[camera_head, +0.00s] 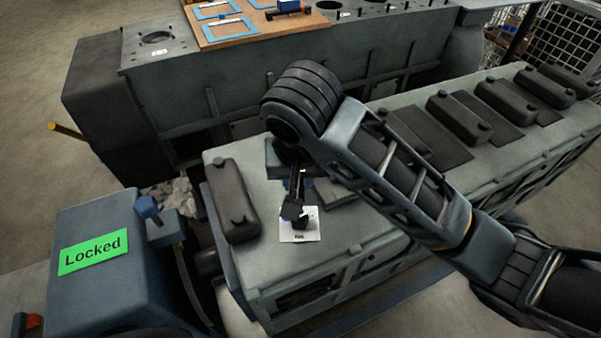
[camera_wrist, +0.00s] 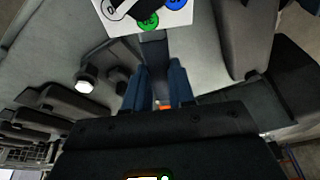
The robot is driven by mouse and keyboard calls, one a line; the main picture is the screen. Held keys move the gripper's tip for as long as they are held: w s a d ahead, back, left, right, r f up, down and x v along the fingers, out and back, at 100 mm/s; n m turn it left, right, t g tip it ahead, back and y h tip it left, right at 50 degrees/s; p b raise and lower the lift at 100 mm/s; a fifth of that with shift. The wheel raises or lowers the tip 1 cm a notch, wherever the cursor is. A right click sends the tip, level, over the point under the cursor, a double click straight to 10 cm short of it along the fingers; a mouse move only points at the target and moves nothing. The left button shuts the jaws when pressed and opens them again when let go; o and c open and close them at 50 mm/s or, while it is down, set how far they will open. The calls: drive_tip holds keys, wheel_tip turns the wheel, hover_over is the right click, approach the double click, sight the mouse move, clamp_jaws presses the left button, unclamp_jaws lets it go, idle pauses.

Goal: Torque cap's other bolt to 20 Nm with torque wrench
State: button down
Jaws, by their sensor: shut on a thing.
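My gripper (camera_head: 296,192) points down over the near end of the light green engine block (camera_head: 268,275). In the wrist view its two blue fingers (camera_wrist: 160,78) are shut on a dark, slim tool, which I take to be the torque wrench (camera_wrist: 153,50). The tool's dark end (camera_head: 293,213) lies over a white card (camera_head: 300,238). In the wrist view the card (camera_wrist: 178,18) shows coloured circles. I cannot make out the cap or its bolt; the tool and my arm cover part of that area.
A long dark cover (camera_head: 232,200) stands left of the gripper, and several more run along the block to the right. A blue housing (camera_head: 85,295) with a green "Locked" sign (camera_head: 93,252) is at left. Behind is another block with a wooden board (camera_head: 250,30).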

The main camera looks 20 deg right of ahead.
drive_tip(key=shift+s+a, duration=0.1)
drive_tip(key=shift+a, duration=0.05)
drive_tip(key=shift+s+d, duration=0.2)
drive_tip(key=shift+d, duration=0.35)
drive_tip(key=shift+d, duration=0.1)
drive_tip(key=shift+w+r, duration=0.1)
drive_tip(key=shift+r, duration=1.7)
wheel_tip(320, 180, up, 6)
